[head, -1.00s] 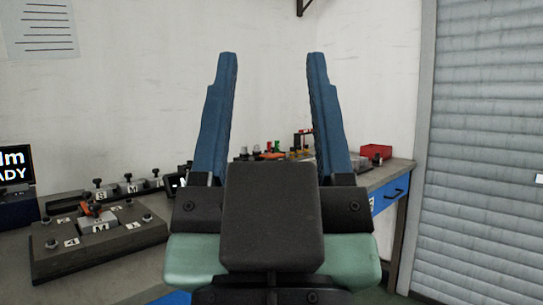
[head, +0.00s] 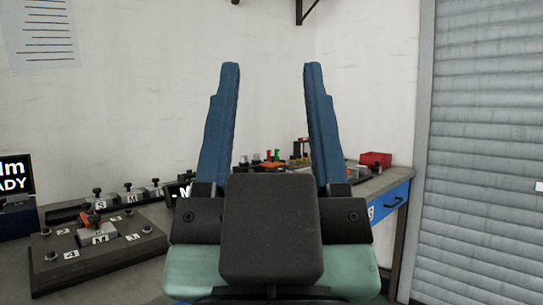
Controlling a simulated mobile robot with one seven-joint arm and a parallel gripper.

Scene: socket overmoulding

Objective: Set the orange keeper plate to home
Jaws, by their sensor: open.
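My gripper (head: 270,70) stands upright in the middle of the head view, its two blue fingers wide apart with nothing between them. The block carries labels including 4 and M and several round knobs. The gripper is to the right of the block and apart from it. Whether the orange part is at its home position is too small to tell.
A display (head: 16,178) stands at the left edge. A row of dark knobbed parts (head: 127,197) lies behind the block. Small coloured items (head: 268,157) and a red bin (head: 376,159) are at the back of the bench. A grey shutter (head: 485,150) is at the right.

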